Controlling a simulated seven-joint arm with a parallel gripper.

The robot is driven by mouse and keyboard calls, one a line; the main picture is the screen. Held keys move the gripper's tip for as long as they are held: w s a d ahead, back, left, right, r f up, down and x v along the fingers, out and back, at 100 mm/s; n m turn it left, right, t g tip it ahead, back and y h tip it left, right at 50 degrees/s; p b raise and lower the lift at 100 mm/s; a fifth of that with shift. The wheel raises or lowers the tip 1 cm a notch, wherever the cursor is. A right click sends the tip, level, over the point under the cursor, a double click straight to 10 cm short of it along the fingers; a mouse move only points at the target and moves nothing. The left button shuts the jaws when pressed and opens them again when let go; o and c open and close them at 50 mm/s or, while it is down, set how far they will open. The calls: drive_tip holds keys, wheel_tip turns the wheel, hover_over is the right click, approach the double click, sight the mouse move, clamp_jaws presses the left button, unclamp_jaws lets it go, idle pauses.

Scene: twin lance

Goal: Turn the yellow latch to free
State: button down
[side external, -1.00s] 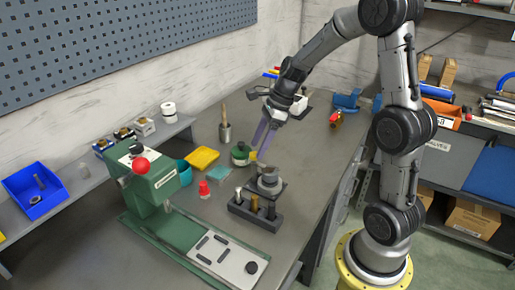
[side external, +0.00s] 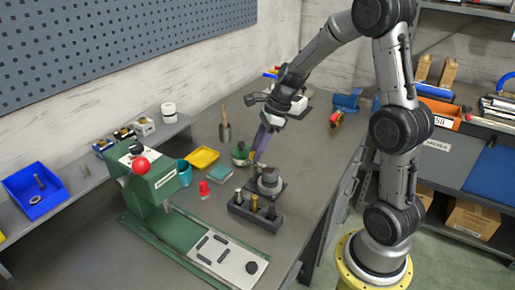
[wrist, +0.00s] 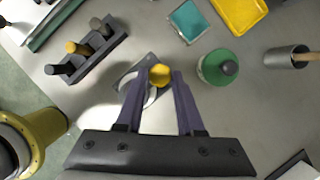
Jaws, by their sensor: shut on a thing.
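My gripper (wrist: 160,78) points down at the bench, its two purple fingers closed on a yellow six-sided piece, the yellow latch (wrist: 159,75). The latch sits between the fingertips in the wrist view. Below it, a grey round fixture on a flat plate (wrist: 127,84) is partly hidden by the fingers. In the side view my gripper (side external: 254,159) is just behind and above the grey fixture (side external: 269,182). The latch is too small there to make out clearly, and I cannot tell its turn angle.
A dark block with several pegs (side external: 254,212) stands in front of the fixture. A green round container (wrist: 219,67) is close to the right finger in the wrist view. A green press (side external: 155,178), a yellow tray (side external: 203,158) and a red-topped item (side external: 204,189) stand left.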

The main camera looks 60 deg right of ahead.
drive_tip(key=shift+n, duration=0.4)
drive_tip(key=n, duration=0.2)
drive_tip(key=n+g+y, duration=0.1)
drive_tip(key=shift+w+d+n, duration=0.15)
drive_tip(key=shift+n, duration=0.25)
drive_tip(key=n+g, duration=0.2)
drive_tip(key=n, duration=0.2)
drive_tip(key=shift+w, duration=0.2)
drive_tip(key=n+g, duration=0.2)
drive_tip(key=n, duration=0.3)
drive_tip(key=shift+w, duration=0.15)
drive_tip(key=n+g+h, duration=0.1)
drive_tip(key=n, duration=0.3)
drive_tip(key=shift+w, duration=0.15)
drive_tip(key=shift+n, duration=0.3)
drive_tip(key=c, duration=0.5)
unclamp_jaws()
drive_tip(key=shift+c, duration=0.2)
